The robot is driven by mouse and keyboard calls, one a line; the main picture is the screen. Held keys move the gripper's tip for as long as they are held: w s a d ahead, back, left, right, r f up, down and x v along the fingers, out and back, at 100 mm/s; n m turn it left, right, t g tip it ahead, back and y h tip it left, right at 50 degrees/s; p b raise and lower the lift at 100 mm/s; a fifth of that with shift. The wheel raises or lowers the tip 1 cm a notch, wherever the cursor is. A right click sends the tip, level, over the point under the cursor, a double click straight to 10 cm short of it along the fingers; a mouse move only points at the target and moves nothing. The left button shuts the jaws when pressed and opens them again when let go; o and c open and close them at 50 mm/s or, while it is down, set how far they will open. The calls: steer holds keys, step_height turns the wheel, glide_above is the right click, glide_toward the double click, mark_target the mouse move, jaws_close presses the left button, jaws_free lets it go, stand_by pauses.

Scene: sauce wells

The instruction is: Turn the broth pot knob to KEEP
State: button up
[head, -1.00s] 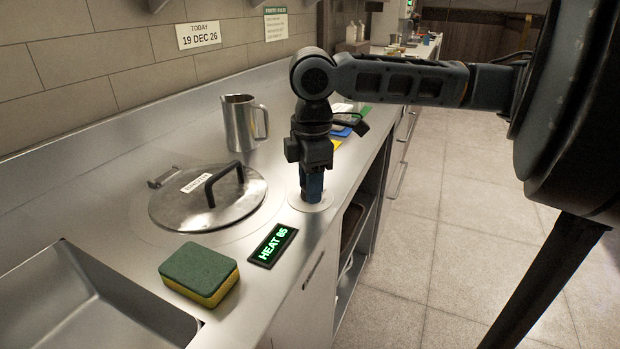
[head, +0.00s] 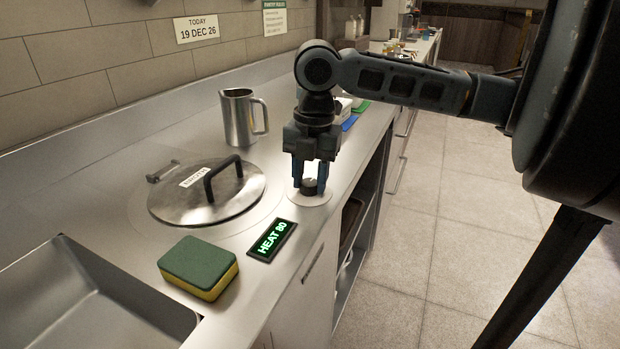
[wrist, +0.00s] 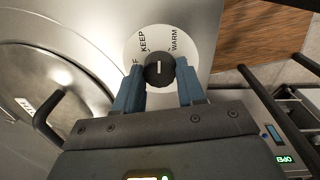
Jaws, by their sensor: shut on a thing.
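The knob (head: 310,187) is black and round, on a white dial plate (head: 297,197) near the counter's front edge. My gripper (head: 309,181) points down over it, its blue fingers shut on its two sides. In the wrist view the knob (wrist: 158,68) sits between the fingertips of my gripper (wrist: 159,76). Its white pointer line lies between KEEP and WARM on the dial plate (wrist: 158,36). Another label is partly hidden, with only an F showing. The lidded broth pot (head: 232,199) is sunk in the counter to the left.
A green and yellow sponge (head: 198,266) lies in front of the pot, beside a sink basin (head: 85,305). A steel pitcher (head: 238,119) stands behind. Colored items lie on the counter beyond my gripper. Open floor is to the right.

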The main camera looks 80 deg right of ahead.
mark_target(313, 182)
steer(key=n+b, duration=0.1)
steer(key=n, duration=0.5)
steer(key=shift+b, duration=0.3)
steer(key=shift+n, duration=0.4)
steer(key=o, duration=1.1)
steer(key=shift+c, duration=0.2)
steer(key=r, duration=0.7)
steer(key=shift+s+d+r+p, duration=0.15)
steer(key=shift+s+r+p, duration=0.05)
steer(key=shift+r+p, duration=0.2)
